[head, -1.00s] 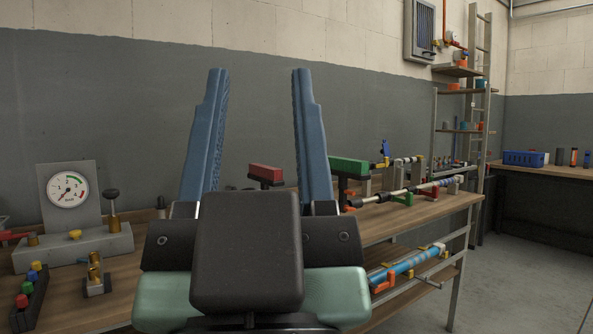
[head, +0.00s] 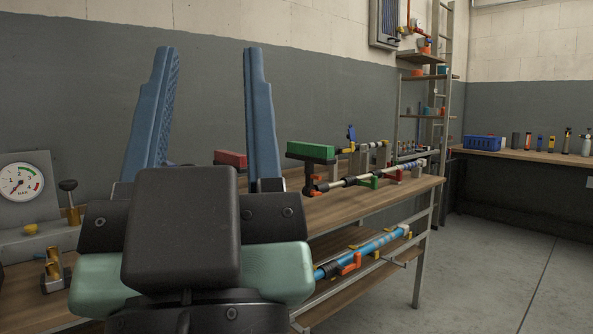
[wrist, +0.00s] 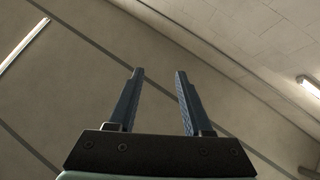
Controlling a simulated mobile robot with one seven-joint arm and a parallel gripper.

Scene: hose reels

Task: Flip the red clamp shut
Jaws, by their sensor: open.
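My gripper (head: 210,115) is raised in front of the head camera, its two blue fingers upright, wide apart and empty. A red block-like handle (head: 230,159), which looks like part of the red clamp, shows on the bench behind and between the fingers. Its lower part is hidden by my gripper, so I cannot tell how the clamp stands. A green block-like handle (head: 311,150) on a dark mount is to its right. In the wrist view, my gripper (wrist: 158,75) is open against plain wall and ceiling; no clamp shows there.
The wooden bench (head: 375,204) carries a pressure gauge (head: 21,182) at left and a pipe with fittings (head: 370,177) at right. A blue hose (head: 378,244) lies on the lower shelf. Clear floor (head: 480,255) is at right. A ladder-like rack (head: 436,80) stands behind.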

